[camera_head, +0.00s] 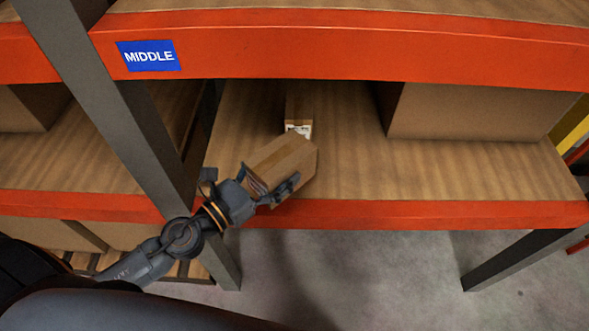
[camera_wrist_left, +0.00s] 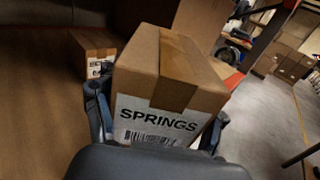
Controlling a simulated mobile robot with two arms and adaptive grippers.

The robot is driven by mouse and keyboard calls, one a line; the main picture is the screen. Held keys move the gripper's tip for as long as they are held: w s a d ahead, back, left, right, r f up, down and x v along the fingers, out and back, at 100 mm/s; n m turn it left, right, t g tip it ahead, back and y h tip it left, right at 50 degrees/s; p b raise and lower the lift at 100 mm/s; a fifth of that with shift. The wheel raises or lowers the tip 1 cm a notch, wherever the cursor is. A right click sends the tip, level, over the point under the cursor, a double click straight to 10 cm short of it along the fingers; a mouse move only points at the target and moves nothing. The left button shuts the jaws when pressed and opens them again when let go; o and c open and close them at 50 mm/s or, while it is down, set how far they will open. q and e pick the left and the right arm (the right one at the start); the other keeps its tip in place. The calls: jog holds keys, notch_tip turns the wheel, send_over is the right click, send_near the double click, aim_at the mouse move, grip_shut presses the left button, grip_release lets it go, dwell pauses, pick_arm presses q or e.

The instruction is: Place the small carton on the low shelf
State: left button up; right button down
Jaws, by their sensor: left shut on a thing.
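The small carton (camera_head: 281,163) is brown with a tape strip, and my left gripper (camera_head: 273,188) is shut on it. In the left wrist view the carton (camera_wrist_left: 170,85) fills the middle, with a white label reading SPRINGS facing the camera, between the two fingers (camera_wrist_left: 158,120). In the head view the carton is tilted, over the front edge of the low shelf (camera_head: 350,170). I cannot tell whether it touches the shelf. The low shelf has a wood-look deck and an orange front beam. My right gripper is not in view.
Another small carton (camera_head: 299,110) with a white label stands deeper on the low shelf; it also shows in the wrist view (camera_wrist_left: 97,58). A large box (camera_head: 470,112) stands at the right. A grey upright (camera_head: 125,110) and the orange beam marked MIDDLE (camera_head: 330,50) bound the opening. Deck between boxes is bare.

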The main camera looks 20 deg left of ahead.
pick_arm(q)
jog(key=shift+w+d+f, duration=0.15)
jog(key=shift+w+f, duration=0.05)
jog(key=shift+w, duration=0.4)
jog(key=shift+w+d+f, duration=0.1)
jog(key=shift+w+f, duration=0.05)
jog(key=shift+w, duration=0.45)
jog(key=w+f+b, duration=0.2)
jog(key=f, duration=0.1)
jog(key=w+f+b, duration=0.1)
jog(key=f, duration=0.1)
jog(key=shift+w+d+f, duration=0.2)
jog(key=shift+w+d, duration=0.15)
jog(key=shift+d, duration=0.05)
jog(key=f+b, duration=0.1)
jog(key=f, duration=0.1)
jog(key=f+b, duration=0.1)
jog(key=shift+w+d+f+b, duration=0.1)
jog(key=shift+w+f+b, duration=0.2)
jog(key=shift+f, duration=0.1)
jog(key=shift+r, duration=0.1)
jog(key=o, duration=1.6)
jog(key=shift+f, duration=0.2)
jog(key=shift+s, duration=0.1)
